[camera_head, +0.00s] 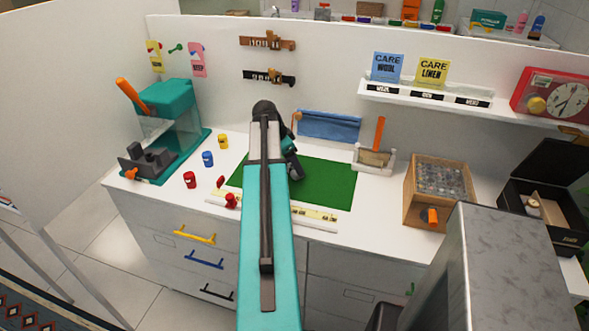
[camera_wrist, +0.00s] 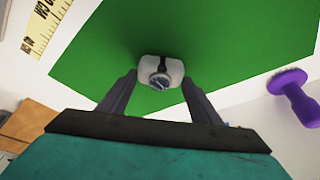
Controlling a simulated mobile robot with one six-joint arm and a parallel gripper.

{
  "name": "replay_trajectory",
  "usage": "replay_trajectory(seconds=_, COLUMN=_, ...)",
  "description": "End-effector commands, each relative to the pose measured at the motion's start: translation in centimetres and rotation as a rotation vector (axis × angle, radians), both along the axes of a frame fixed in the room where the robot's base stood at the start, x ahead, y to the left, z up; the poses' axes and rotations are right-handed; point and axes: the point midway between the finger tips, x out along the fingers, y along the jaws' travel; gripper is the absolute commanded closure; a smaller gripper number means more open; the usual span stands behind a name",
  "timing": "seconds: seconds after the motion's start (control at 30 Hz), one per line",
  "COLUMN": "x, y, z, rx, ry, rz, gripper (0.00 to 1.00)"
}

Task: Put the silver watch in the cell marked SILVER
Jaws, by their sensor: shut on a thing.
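A watch (camera_wrist: 160,80) with a round dark dial and a pale silver-grey band or cushion around it shows in the wrist view. My gripper (camera_wrist: 160,74) is shut on it, one dark finger on each side, over a green mat (camera_wrist: 105,45). I cannot tell whether the watch touches the mat (camera_head: 327,185). In the head view my arm hides the watch and most of the gripper. An open black box (camera_head: 572,236) with a pale round item in it stands at the far right. I cannot read a SILVER mark in either view.
A wooden box with a gridded top (camera_head: 412,205) stands right of the mat. A tray with an orange-handled tool (camera_head: 388,165) is behind. Small red, blue and yellow pots (camera_head: 208,159) and a teal machine (camera_head: 178,100) are left. A grey block (camera_head: 505,270) rises front right.

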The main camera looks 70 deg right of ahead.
Motion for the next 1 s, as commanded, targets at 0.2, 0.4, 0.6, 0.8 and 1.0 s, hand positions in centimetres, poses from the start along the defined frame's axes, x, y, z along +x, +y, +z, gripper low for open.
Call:
replay_trajectory(seconds=0.2, x=0.0, y=0.0, z=0.2, rx=0.000, ry=0.000, rz=0.000, gripper=0.69)
replay_trajectory(seconds=0.4, x=0.1, y=-0.1, z=1.2, rx=-0.002, ry=-0.001, rz=0.001, gripper=0.69)
replay_trajectory(seconds=0.6, x=0.1, y=-0.1, z=2.6, rx=-0.002, ry=-0.001, rz=0.001, gripper=0.69)
replay_trajectory(seconds=0.8, x=0.3, y=1.1, z=3.5, rx=-0.001, ry=-0.001, rz=0.003, gripper=0.69)
replay_trajectory(seconds=1.0, x=0.9, y=3.7, z=3.7, rx=-0.001, ry=0.001, rz=0.002, gripper=0.69)
